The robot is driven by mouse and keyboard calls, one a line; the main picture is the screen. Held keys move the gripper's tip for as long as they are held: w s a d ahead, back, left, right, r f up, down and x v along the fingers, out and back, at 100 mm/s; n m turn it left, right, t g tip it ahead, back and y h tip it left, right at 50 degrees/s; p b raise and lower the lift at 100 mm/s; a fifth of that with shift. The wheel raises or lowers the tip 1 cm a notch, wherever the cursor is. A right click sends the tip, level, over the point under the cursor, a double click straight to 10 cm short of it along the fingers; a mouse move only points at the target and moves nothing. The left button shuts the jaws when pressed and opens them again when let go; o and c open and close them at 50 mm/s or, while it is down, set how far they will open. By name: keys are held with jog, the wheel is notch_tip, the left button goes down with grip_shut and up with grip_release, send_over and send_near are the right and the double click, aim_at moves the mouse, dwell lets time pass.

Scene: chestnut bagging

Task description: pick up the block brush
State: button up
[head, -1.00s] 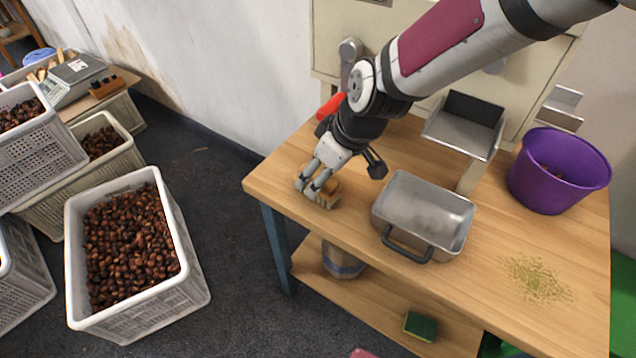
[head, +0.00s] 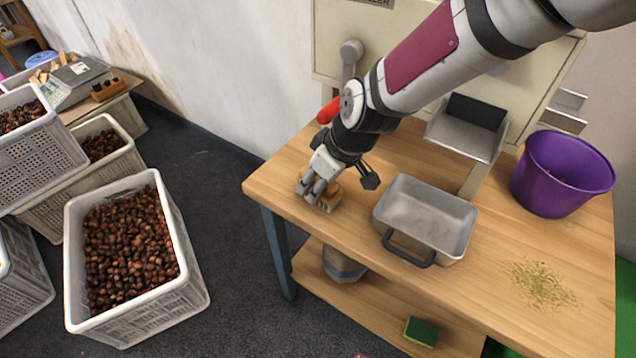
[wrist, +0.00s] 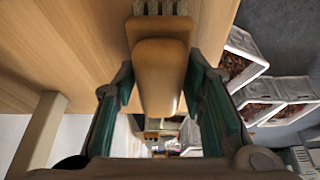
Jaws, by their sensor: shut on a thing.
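The block brush (head: 327,199) is a small wooden block with pale bristles. It is at the left front part of the wooden table (head: 285,170). My gripper (head: 317,190) is at the brush, with its fingers on the brush's block. In the wrist view the brush's orange-brown wooden body (wrist: 160,75) fills the space between the two green-padded fingers of my gripper (wrist: 160,100). Its bristles (wrist: 160,7) show at the top edge. Whether the bristles touch the table is hard to tell.
A metal pan (head: 425,220) stands right of the brush. A purple bucket (head: 562,175) and a patch of green crumbs (head: 540,285) are farther right. A machine with a metal chute (head: 465,135) stands behind. Crates of chestnuts (head: 135,260) are on the floor at left.

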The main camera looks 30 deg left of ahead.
jog(key=shift+r, duration=0.1)
jog(key=shift+r, duration=0.6)
notch_tip(320, 180, up, 2)
jog(key=shift+r+p, duration=0.1)
jog(key=shift+p, duration=0.3)
jog(key=s+d+p, duration=0.1)
jog(key=s+d, duration=0.2)
jog(key=s, duration=0.4)
jog(key=s+d+r, duration=0.1)
jog(key=s+d, duration=0.3)
jog(key=s, duration=0.3)
jog(key=shift+s+d+r+p, duration=0.15)
jog(key=shift+r+p, duration=0.05)
jog(key=shift+p, duration=0.2)
jog(key=o, duration=0.4)
jog(key=shift+c, duration=0.9)
